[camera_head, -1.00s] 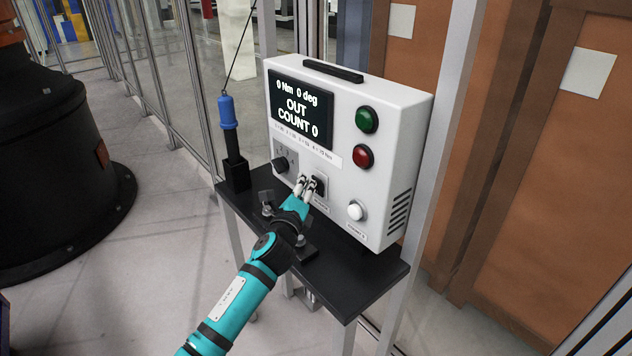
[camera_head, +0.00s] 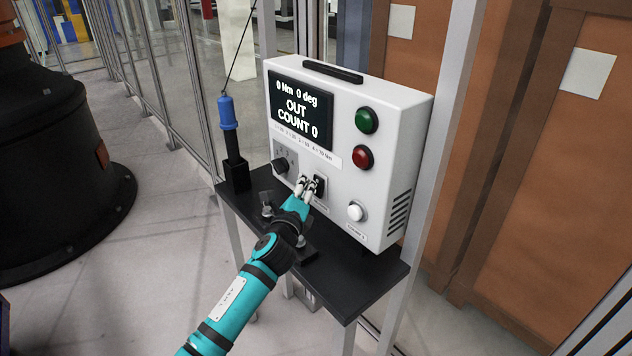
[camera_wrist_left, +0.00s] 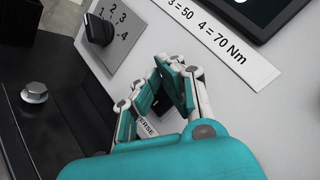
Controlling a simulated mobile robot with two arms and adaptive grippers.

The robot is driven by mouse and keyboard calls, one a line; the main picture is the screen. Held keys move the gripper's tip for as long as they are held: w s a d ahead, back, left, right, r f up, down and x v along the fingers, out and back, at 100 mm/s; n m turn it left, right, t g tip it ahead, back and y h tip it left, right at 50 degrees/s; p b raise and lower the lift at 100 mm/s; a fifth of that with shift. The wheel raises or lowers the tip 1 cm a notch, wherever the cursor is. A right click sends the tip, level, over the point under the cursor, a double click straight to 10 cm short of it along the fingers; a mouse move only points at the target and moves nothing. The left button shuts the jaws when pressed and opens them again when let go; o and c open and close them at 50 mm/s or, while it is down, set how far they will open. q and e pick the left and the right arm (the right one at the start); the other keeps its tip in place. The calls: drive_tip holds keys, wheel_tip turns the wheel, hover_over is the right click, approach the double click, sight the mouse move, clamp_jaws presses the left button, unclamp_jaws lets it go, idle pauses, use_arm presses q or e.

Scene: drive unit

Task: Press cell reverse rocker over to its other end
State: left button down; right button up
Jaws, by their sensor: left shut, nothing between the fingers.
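The black rocker (camera_head: 319,186) sits low on the front of the white control box (camera_head: 385,185), between the selector knob and the white button. My left gripper (camera_head: 306,180) is shut and empty, with its fingertips at the rocker's left side. In the left wrist view, the closed fingers (camera_wrist_left: 172,75) cover most of the dark rocker (camera_wrist_left: 162,105), and a label ending in "ERSE" shows beside them. I cannot tell whether the fingertips touch the rocker or which end is pressed in. My right gripper is not in view.
The selector knob (camera_head: 281,166) is left of the rocker; it also shows in the wrist view (camera_wrist_left: 98,30). A green button (camera_head: 366,120), red button (camera_head: 363,157) and white button (camera_head: 356,211) are to the right. The display (camera_head: 299,108) reads "OUT COUNT 0". A blue-handled tool (camera_head: 228,112) stands left.

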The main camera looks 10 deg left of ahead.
use_arm(q)
drive_tip(key=shift+s+a, duration=0.35)
drive_tip(key=shift+s, duration=0.15)
drive_tip(key=shift+f, duration=0.1)
drive_tip(key=shift+s+a+f+p, duration=0.2)
drive_tip(key=shift+s+a+p, duration=0.25)
drive_tip(key=shift+s+a, duration=0.45)
drive_tip(key=shift+s+a+f+p, duration=0.15)
drive_tip(key=shift+s+a+p, duration=0.25)
drive_tip(key=shift+s+a, duration=0.45)
drive_tip(key=shift+s+d, duration=0.15)
drive_tip(key=shift+d, duration=0.05)
idle(0.5)
